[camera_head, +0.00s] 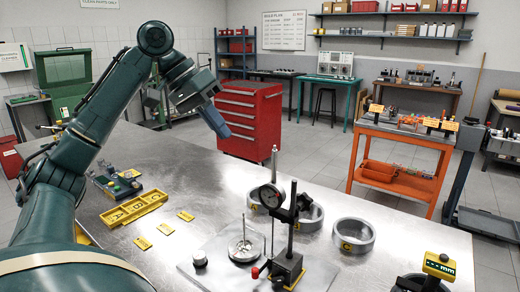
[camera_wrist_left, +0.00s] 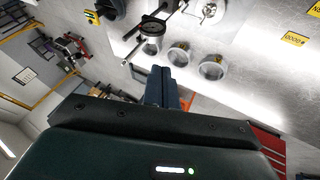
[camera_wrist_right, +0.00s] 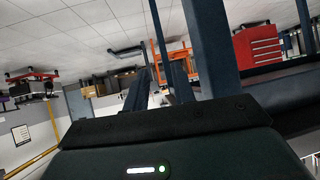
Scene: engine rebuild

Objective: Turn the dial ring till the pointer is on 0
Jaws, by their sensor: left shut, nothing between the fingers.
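The dial gauge (camera_head: 272,195) is held on a dark post stand (camera_head: 287,265) on a metal plate at the front of the table. Its face is small and dark in the head view, so the pointer and the 0 mark cannot be read. My left gripper (camera_head: 222,128) is raised above the table, up and left of the gauge and apart from it. Its blue fingers are together and empty in the left wrist view (camera_wrist_left: 160,85). My right gripper shows only in the right wrist view (camera_wrist_right: 160,85), with its fingers apart and nothing visibly held.
Metal rings (camera_head: 354,236) stand behind and right of the gauge. A yellow tray (camera_head: 133,209) and yellow tags lie at left. A yellow-topped digital gauge (camera_head: 439,266) is at front right. A red drawer cabinet (camera_head: 249,118) stands beyond the table.

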